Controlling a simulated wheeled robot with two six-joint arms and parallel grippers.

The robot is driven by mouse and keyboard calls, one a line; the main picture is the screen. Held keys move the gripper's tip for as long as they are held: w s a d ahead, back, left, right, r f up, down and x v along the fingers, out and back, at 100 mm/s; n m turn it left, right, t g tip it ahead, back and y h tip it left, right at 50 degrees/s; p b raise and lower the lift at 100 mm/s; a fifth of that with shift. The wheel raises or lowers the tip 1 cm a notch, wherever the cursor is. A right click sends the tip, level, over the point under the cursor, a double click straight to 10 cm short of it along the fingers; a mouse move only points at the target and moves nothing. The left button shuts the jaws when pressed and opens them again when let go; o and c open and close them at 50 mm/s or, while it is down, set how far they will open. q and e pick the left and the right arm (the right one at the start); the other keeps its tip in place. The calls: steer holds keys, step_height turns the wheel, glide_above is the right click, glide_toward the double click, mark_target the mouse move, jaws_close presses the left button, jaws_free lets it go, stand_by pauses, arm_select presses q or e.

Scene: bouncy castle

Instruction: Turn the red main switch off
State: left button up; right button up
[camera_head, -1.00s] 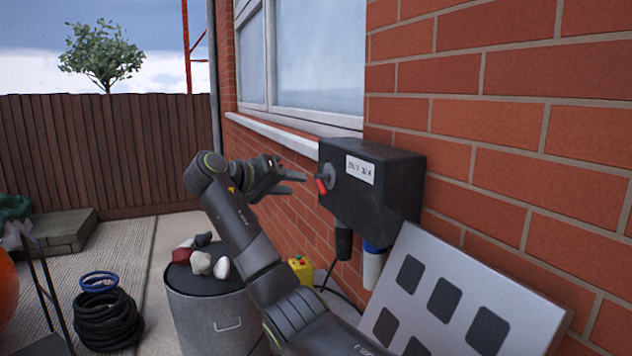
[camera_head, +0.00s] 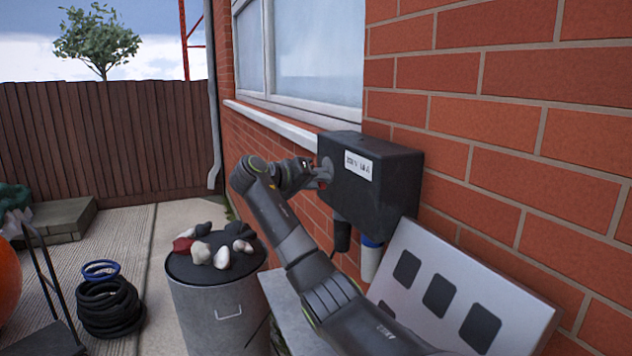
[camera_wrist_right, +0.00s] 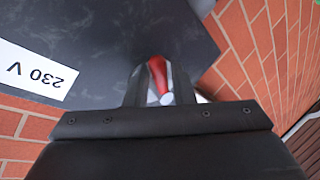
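The red main switch (camera_wrist_right: 157,74) is a red lever on the left face of a black box (camera_head: 385,195) with a white label on the brick wall. My right gripper (camera_head: 322,174) is at the switch, and its arm hides much of it in the head view. In the right wrist view, the fingers of my right gripper (camera_wrist_right: 160,88) stand close on both sides of the red lever and appear shut on it. The lever's exact angle is hard to tell. My left gripper is not in view.
A grey bin (camera_head: 222,305) with stones on its lid stands below my right arm. A white panel with dark squares (camera_head: 400,310) leans on the wall below the box. Black cable coils (camera_head: 110,308) lie at the left. Paving between the coils and bin is free.

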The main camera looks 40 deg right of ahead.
jaws_close()
steer(key=m+h+b, duration=0.1)
steer(key=m+b, duration=0.1)
steer(key=b, duration=0.2)
steer(key=w+f+m+t+h+b, duration=0.1)
steer(key=m+b, duration=0.1)
steer(key=b, duration=0.2)
steer(key=f+m+h+b, duration=0.1)
steer(key=m+b, duration=0.1)
steer(key=b, duration=0.3)
steer(key=shift+w+d+f+t, duration=0.2)
steer(key=shift+d+t, duration=0.05)
steer(key=shift+t, duration=0.05)
steer(key=m+b, duration=0.1)
steer(key=m+h+b, duration=0.1)
steer(key=m+b, duration=0.1)
steer(key=shift+w+d+r, duration=0.1)
steer(key=shift+w, duration=0.3)
steer(key=shift+r, duration=0.1)
